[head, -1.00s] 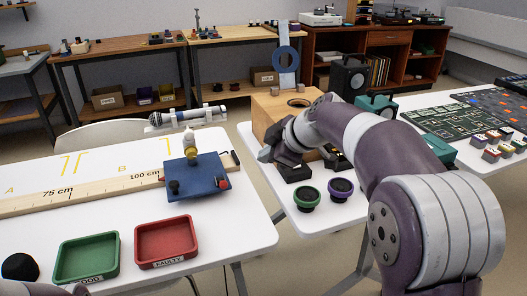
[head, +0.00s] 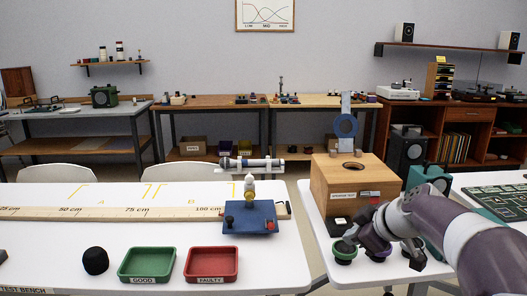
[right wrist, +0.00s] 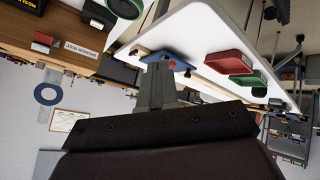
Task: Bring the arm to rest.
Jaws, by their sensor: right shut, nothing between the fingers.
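My right arm comes in from the right in the head view. Its gripper (head: 352,236) is low over the right-hand table, in front of the wooden speaker box (head: 330,182) and close to the green-rimmed driver (head: 344,256) and the purple one (head: 376,252). I cannot tell whether it touches them. In the right wrist view the two grey fingers (right wrist: 155,85) are together with nothing between them. That view is turned over, with the table's blue board (right wrist: 168,58) beyond the fingertips. My left gripper is not in view.
The left table holds a green tray (head: 147,279), a red tray (head: 211,279), a black dome (head: 95,261), a long ruler (head: 100,212) and a blue board (head: 250,232). A gap separates the two tables. A green circuit board (head: 495,197) lies at the far right.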

